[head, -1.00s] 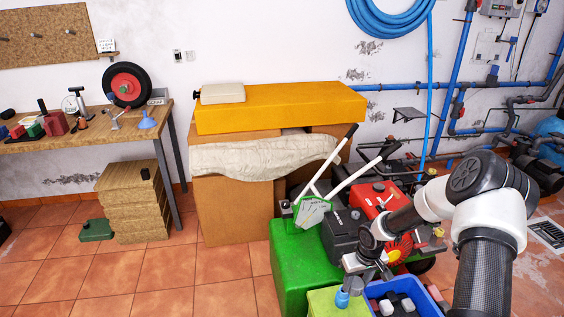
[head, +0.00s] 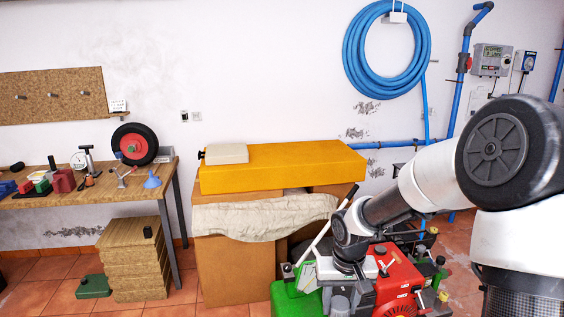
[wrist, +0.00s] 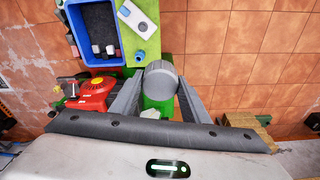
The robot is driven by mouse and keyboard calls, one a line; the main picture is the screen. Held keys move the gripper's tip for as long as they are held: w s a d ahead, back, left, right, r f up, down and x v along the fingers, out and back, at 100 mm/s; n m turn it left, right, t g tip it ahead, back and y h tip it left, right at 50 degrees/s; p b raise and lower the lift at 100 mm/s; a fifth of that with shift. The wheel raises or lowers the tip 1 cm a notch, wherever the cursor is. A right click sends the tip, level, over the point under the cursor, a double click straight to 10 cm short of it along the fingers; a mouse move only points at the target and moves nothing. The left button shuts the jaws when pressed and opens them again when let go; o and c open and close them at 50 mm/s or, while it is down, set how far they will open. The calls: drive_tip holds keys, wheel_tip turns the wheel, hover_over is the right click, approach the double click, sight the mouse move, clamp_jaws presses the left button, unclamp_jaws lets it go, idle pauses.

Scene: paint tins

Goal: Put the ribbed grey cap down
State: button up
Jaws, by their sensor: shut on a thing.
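The ribbed grey cap (wrist: 160,79) is held between the two fingers of my gripper (wrist: 159,92) in the wrist view, its round grey face showing. The gripper is shut on it, above a green surface (wrist: 155,106). In the head view my gripper (head: 342,291) points down at the bottom edge, with the grey cap (head: 340,304) between its fingers. The cap's lower part is cut off there. I cannot tell how far the cap is above the surface below.
In the wrist view a blue crate (wrist: 65,34) with grey and white pieces stands at upper left. Beside it, a light green block (wrist: 133,13) carries a holed grey plate and a blue-topped piece. A red machine (wrist: 97,88) is left of my gripper.

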sight(347, 303)
drive_tip(key=s+r+p, duration=0.1)
drive_tip(key=r+p, duration=0.1)
drive_tip(key=s+r+p, duration=0.1)
drive_tip(key=s, duration=0.1)
drive_tip(key=s+r+p, duration=0.1)
drive_tip(key=r+p, duration=0.1)
drive_tip(key=shift+s+r+p, duration=0.25)
drive_tip(key=shift+r+p, duration=0.1)
drive_tip(key=shift+s+d, duration=0.1)
